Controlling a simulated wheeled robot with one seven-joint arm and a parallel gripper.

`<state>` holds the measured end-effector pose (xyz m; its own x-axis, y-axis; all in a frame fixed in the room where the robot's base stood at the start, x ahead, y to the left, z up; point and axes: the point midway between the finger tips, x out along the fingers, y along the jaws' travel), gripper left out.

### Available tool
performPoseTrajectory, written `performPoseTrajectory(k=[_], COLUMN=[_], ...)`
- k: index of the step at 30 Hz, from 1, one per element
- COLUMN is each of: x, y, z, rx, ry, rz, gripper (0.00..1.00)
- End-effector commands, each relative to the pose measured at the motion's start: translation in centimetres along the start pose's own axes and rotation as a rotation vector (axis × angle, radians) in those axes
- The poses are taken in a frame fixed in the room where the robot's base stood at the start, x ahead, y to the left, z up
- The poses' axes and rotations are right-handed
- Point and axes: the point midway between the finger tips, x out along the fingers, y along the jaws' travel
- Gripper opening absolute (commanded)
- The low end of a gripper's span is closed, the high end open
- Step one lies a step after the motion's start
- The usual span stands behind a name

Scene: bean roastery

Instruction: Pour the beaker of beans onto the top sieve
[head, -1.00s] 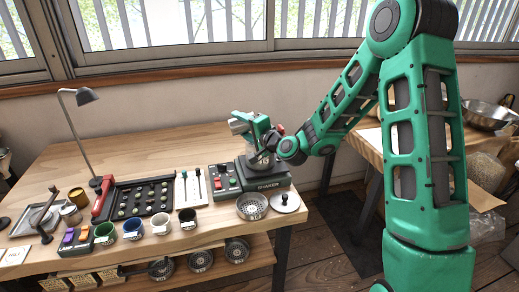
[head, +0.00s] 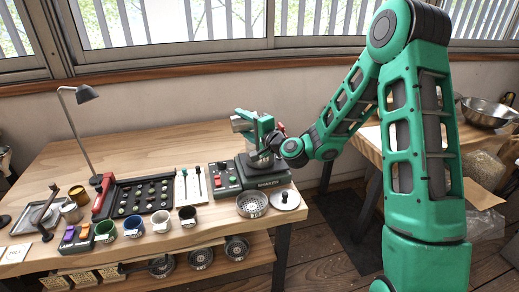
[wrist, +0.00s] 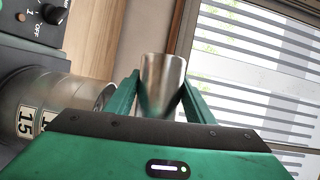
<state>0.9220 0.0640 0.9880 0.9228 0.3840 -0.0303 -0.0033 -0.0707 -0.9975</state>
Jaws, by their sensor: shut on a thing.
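My gripper (wrist: 160,95) is shut on the beaker (wrist: 162,80), a grey, shiny cup between its two green fingers in the wrist view. The wrist picture is strongly rolled, with the window to the right and the shaker to the left, so the beaker appears well tilted. No beans can be made out. The metal sieve stack (wrist: 30,98), with number tags including 15, lies left of the gripper in the wrist view. In the head view my gripper (head: 266,138) is over the shaker (head: 268,181), partly hiding the stack (head: 261,161) and the beaker.
A loose sieve (head: 252,205) and a lid (head: 285,199) lie at the bench's front right. Several cups, including a black one (head: 187,217), stand left of them. A black bean tray (head: 128,193) and a lamp (head: 87,95) are farther left.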

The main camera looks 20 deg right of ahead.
Motion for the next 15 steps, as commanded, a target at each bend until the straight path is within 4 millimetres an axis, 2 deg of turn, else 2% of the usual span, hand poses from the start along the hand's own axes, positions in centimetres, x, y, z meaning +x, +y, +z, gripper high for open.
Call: performPoseTrajectory(k=[15], x=[-0.05], y=[0.08], z=[-0.21], rx=[0.065], ry=[0.001], rz=[-0.028], gripper=[0.2])
